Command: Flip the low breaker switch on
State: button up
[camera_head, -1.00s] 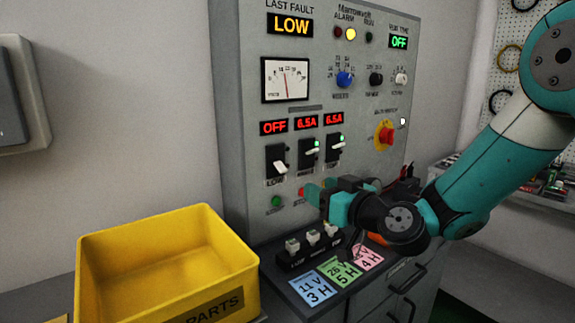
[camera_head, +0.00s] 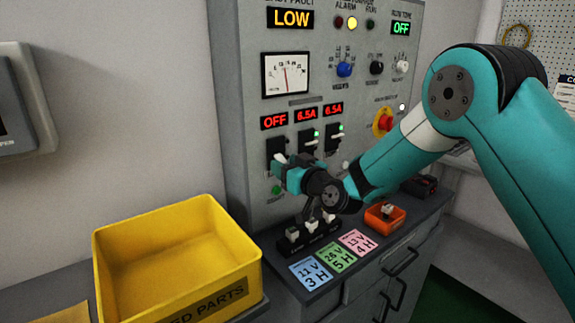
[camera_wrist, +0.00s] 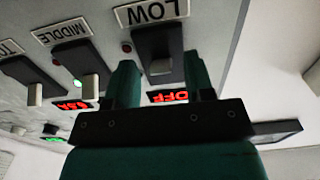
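The low breaker switch (camera_head: 276,146) is the leftmost of three black switches on the grey panel, under a red OFF display (camera_head: 274,121). My gripper (camera_head: 284,167) is in front of its lower part and hides most of its lever in the head view. The fingers are apart, one on each side of the lever. I cannot tell whether they touch it.
The middle switch (camera_wrist: 88,68) and a third switch (camera_wrist: 36,80) are close beside; their displays read 6.5A. A red knob (camera_head: 385,121) is at right. A yellow bin (camera_head: 180,290) stands front left. A small orange tray (camera_head: 384,222) and coloured cards (camera_head: 336,256) lie on the bench.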

aim_at(280, 157)
grip_shut()
jog(key=r+g+h+p, duration=0.1)
jog(key=p, duration=0.2)
jog(key=shift+s+r+g+p, duration=0.1)
jog(key=shift+r+g+p, duration=0.2)
jog(key=shift+p, duration=0.1)
jog(key=r+g+h+p, duration=0.1)
jog(key=g+p, duration=0.1)
jog(key=p, duration=0.1)
jog(key=shift+r+p, duration=0.1)
jog(key=shift+p, duration=0.2)
jog(key=g+h+p, duration=0.1)
jog(key=r+g+p, duration=0.1)
jog(key=p, duration=0.1)
jog(key=g+h+p, duration=0.1)
jog(key=shift+w+r+h+p, duration=0.2)
jog(key=shift+r+h+p, duration=0.05)
jog(key=shift+h+p, duration=0.1)
jog(key=shift+w+a+r+g+h+p, duration=0.15)
jog(key=shift+g+h+p, duration=0.25)
jog(key=shift+g+p, duration=0.3)
jog(key=shift+w+a+r+g+h+p, duration=0.1)
jog(key=shift+g+h+p, duration=0.25)
jog(key=shift+g+p, duration=0.3)
jog(key=shift+o, duration=0.5)
grip_release()
